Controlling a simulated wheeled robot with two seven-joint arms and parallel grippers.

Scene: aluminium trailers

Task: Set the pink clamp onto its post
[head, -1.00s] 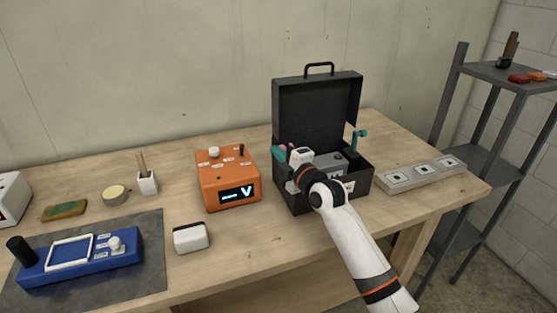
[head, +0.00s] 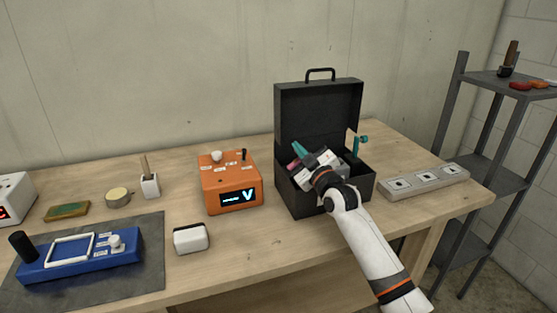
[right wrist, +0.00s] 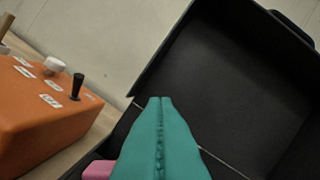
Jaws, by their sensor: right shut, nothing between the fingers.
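The pink clamp (head: 293,163) shows as a small pink patch at the left inside of the black case (head: 296,205). In the right wrist view a pink edge (right wrist: 98,170) shows low at the left, partly behind my fingers. Its post is hidden, so I cannot tell whether the clamp sits on it. My right gripper (head: 298,148) has teal fingers, pressed together and empty, above and close to the pink clamp. In the right wrist view the shut fingertips (right wrist: 160,100) point toward the open lid (right wrist: 220,80). My left gripper is out of view.
A teal clamp-like part (head: 360,144) stands at the case's right side. An orange meter box (head: 228,184) is just left of the case. A grey three-pad strip (head: 424,181) lies to the right. A white block (head: 190,238) and a blue device (head: 80,255) are farther left.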

